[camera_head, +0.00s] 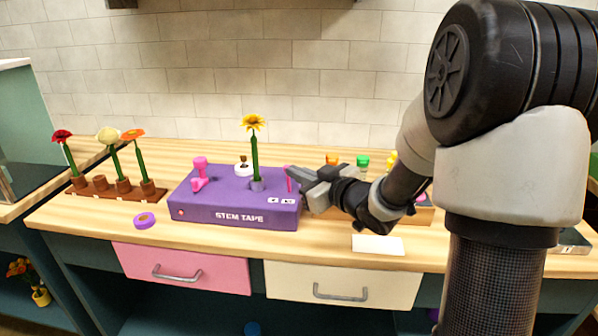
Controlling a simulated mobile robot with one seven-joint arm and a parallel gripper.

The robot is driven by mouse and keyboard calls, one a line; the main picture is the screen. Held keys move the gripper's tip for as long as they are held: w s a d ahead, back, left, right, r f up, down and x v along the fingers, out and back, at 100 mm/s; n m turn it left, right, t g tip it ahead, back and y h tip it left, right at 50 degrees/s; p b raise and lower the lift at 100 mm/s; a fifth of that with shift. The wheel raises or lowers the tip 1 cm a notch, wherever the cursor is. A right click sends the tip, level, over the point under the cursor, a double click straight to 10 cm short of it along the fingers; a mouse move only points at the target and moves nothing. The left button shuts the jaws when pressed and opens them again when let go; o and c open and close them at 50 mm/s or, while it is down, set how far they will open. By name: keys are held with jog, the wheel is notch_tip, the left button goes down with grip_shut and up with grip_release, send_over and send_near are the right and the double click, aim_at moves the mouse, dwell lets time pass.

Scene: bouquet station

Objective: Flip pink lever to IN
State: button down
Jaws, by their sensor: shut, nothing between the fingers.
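The purple STEM TAPE box (239,205) stands on the wooden counter. A thin pink lever (288,179) rises from its right end, behind two small white labels (281,201) too small to read. My gripper (297,183) is shut and empty, its fingers at the lever from the right; I cannot tell whether they touch it. A yellow flower (253,135) stands upright in a holder on the box's top. A pink knobbed part (200,174) is on the box's left side. Part of the box's right end is hidden by my gripper.
A brown rack (117,190) with several flowers stands at the left. A purple tape roll (145,220) lies before the box. A white card (378,245) lies at front right. Orange and green items (362,161) stand behind my arm. A tiled wall closes the back.

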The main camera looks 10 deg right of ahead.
jog(key=shift+w+a+r+n+g+h+p, duration=0.2)
jog(key=shift+a+r+n+g+h+p, duration=0.25)
jog(key=shift+a+p, duration=0.35)
jog(key=shift+w+a+f+n+g+h+p, duration=0.15)
jog(key=shift+w+a+n+g+h+p, duration=0.15)
jog(key=shift+a+n+g+h+p, duration=0.4)
jog(key=shift+d+f, duration=0.1)
jog(key=shift+f, duration=0.05)
jog(key=shift+s+d+f, duration=0.25)
jog(key=shift+d+f, duration=0.05)
jog(key=shift+d, duration=0.35)
